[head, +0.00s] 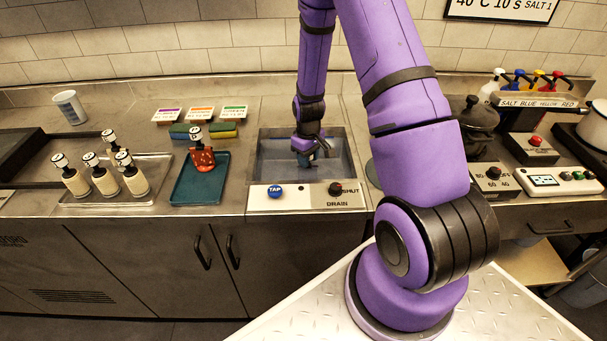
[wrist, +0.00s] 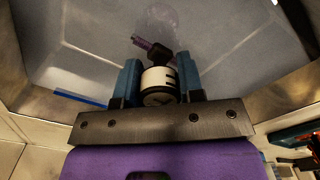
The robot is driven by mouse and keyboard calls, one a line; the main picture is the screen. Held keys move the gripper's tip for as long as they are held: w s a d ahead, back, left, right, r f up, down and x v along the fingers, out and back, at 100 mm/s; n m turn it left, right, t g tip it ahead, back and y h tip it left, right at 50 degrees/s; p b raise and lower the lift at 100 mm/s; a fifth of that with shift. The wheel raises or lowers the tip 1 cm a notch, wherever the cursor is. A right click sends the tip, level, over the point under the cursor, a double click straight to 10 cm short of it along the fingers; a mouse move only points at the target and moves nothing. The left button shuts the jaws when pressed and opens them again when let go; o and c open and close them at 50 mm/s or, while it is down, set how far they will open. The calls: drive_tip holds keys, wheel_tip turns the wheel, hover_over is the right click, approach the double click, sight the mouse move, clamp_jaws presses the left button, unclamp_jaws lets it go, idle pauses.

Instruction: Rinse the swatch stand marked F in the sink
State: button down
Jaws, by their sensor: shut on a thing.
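My gripper (head: 308,148) is lowered into the sink (head: 275,160), inside its walls. In the wrist view its two blue fingers (wrist: 159,80) are shut on the white-and-black head of a swatch stand (wrist: 157,79). A dark crosspiece with a purplish end shows beyond the head. The mark on the held head is not readable, so I cannot tell whether it is F. In the head view the held stand is mostly hidden by my gripper. The sink's front panel has a blue TAP knob (head: 275,191) and a black DRAIN knob (head: 335,189) beside the word SHUT.
Several cream-wrapped stands (head: 104,181) are on or beside a metal tray (head: 150,177) at left. A stand with red cloth (head: 202,158) stands on a teal tray (head: 183,187) left of the sink. Sponges (head: 222,130) lie behind it. Control boxes (head: 493,178) are at right.

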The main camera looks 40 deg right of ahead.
drive_tip(key=w+a, duration=0.2)
drive_tip(key=a, duration=0.1)
idle(0.4)
drive_tip(key=shift+s+d, duration=0.65)
drive_tip(key=shift+d, duration=0.3)
drive_tip(key=shift+s+d, duration=0.6)
drive_tip(key=shift+d, duration=0.3)
wheel_tip(320, 180, up, 15)
idle(1.1)
